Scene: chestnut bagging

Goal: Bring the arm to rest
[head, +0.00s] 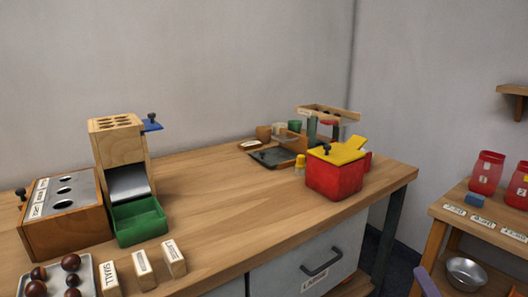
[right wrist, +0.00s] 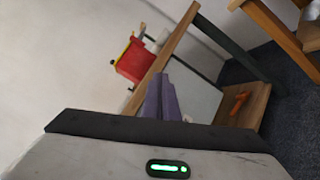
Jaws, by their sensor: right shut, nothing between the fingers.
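My right gripper (head: 426,280) shows only as a purple finger at the bottom right edge of the head view, in front of the gap between the workbench and the side table. In the right wrist view its purple fingers (right wrist: 161,98) are together, with nothing between them. The arm itself is out of the head view. My left gripper is in neither view.
The wooden workbench (head: 235,222) holds a red box with a yellow lid (head: 335,178), a wooden dispenser (head: 120,150) with a green tray (head: 139,221), and a tray of chestnuts (head: 84,268). A side table (head: 452,190) with red jars (head: 487,173) and a metal bowl (head: 466,273) stands right.

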